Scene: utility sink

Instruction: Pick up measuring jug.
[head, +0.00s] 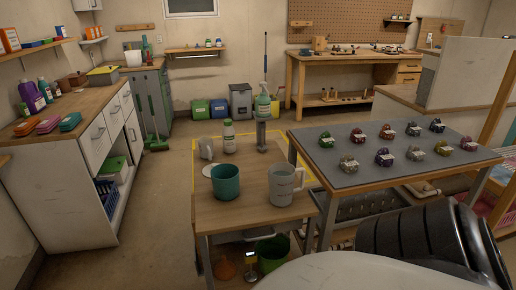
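A grey measuring jug (284,186) with dark markings and a handle on its right stands upright near the front right of the small wooden table (245,217). A teal cup (225,184) stands to its left, apart from it. Behind them are a lying or tilted pale grey mug (206,148), a flat white disc (209,170), a white bottle with a green top (229,137) and a spray bottle (263,104). Neither of my grippers shows in the head view. Nothing is seen touching the jug.
To the right stands a grey-topped table (325,138) with several small coloured items in rows. A green bucket (273,254) sits under the small table. A white cabinet counter (55,160) is at the left. Floor is clear between cabinet and table.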

